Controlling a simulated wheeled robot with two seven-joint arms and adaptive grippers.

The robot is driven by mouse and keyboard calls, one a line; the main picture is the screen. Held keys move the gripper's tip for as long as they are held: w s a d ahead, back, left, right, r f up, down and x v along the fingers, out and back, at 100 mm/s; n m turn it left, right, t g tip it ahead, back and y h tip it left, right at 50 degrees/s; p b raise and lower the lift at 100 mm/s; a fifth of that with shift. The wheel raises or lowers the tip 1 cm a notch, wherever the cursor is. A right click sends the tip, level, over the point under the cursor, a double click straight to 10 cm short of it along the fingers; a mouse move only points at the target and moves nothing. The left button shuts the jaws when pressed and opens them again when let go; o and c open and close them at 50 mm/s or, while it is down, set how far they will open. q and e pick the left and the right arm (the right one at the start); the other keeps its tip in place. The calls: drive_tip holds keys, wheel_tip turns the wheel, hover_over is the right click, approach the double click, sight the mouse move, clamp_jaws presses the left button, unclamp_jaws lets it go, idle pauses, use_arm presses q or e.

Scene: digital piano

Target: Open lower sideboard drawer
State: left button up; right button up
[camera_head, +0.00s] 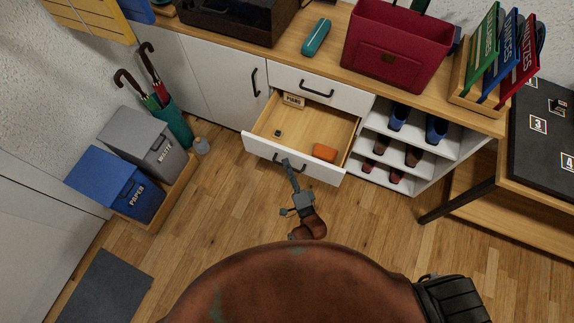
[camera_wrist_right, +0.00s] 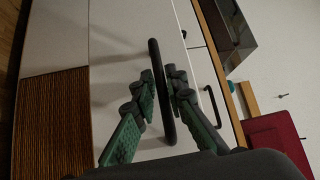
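The lower sideboard drawer (camera_head: 338,133) stands pulled well out from the white sideboard, its wooden inside showing. In it lie a box marked PIANO (camera_head: 293,100), an orange item (camera_head: 325,152) and a small dark item (camera_head: 278,133). My right gripper (camera_head: 287,163) is at the drawer's black handle (camera_head: 298,168), on the front panel (camera_head: 262,148). In the right wrist view the fingers of the right gripper (camera_wrist_right: 162,90) close on either side of the dark handle bar (camera_wrist_right: 156,57) and appear to touch it. My left gripper is not in view.
The upper drawer (camera_head: 345,95) is shut above. An open shoe shelf (camera_head: 410,150) stands right of the drawer, and a dark-topped table (camera_head: 540,150) further right. Bins (camera_head: 135,185) and an umbrella stand (camera_head: 175,123) stand left. The wooden floor before the drawer is clear.

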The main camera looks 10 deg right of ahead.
drive_tip(key=v, duration=1.2)
idle(0.6)
